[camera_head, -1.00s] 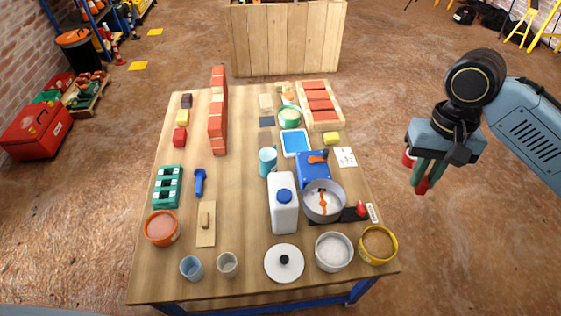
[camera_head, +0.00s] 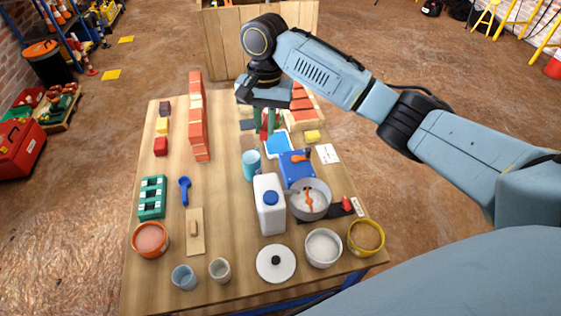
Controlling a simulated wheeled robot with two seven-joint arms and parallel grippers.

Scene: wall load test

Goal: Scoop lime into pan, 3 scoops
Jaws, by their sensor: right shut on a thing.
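A grey round pan (camera_head: 296,208) with an orange-handled tool in it stands right of the white jug. A light bowl of white powder (camera_head: 323,262), perhaps the lime, stands at the front right. My right gripper (camera_head: 266,132) reaches over the back of the table, pointing down with its fingers close together, where the green bowl was visible earlier. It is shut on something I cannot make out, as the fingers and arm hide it. I cannot identify a scoop. My left gripper is out of view.
A white jug (camera_head: 269,215) and a white lid (camera_head: 276,270) stand near the pan. A yellow tub (camera_head: 365,251) is at the right corner. A blue mug (camera_head: 251,170), blue tray (camera_head: 278,151) and brick wall (camera_head: 197,120) are near my right gripper.

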